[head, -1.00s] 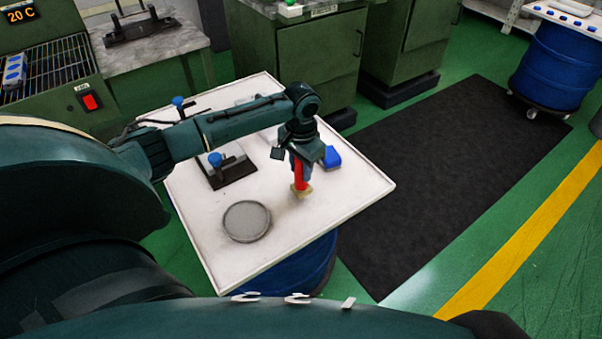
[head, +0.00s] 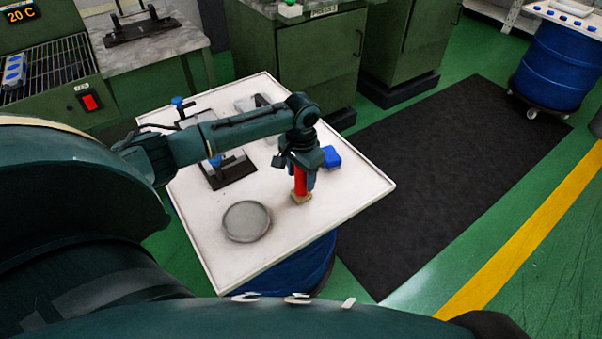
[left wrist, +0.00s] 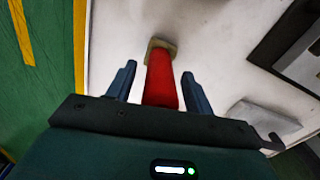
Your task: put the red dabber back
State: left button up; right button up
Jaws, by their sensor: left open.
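The red dabber (head: 300,180) stands upright on the white table (head: 338,205), its tan foot on the table top. It also shows in the left wrist view (left wrist: 160,82), with the tan foot at its far end. My left gripper (head: 302,180) is above and around the dabber's upper part. In the left wrist view my left gripper (left wrist: 160,85) is open, with one finger on each side of the red handle and gaps between. My right gripper is not in view.
A round grey dish (head: 246,221) lies at the table's front. A blue block (head: 331,157) sits just behind the dabber. The table's right corner is clear.

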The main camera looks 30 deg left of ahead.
pick_arm(q)
notch_tip(320, 180, up, 12)
jog(key=shift+r, duration=0.15)
dwell(0.3)
dwell(0.4)
jog(key=s+d+f+m+t+h, duration=0.2)
jog(key=s+d+f+m, duration=0.1)
jog(key=s+d+f, duration=0.85)
jog(key=s+a+r+n+t+y, duration=0.2)
jog(key=s+n, duration=0.2)
jog(key=s, duration=1)
jog(key=w+d+f+m+t+h, duration=0.1)
jog(key=w+d+f+t+h, duration=0.2)
jog(key=w+d+f+t, duration=0.3)
jog(key=shift+d+f+t, duration=0.25)
jog(key=shift+f+t, duration=0.05)
jog(key=shift+f, duration=0.1)
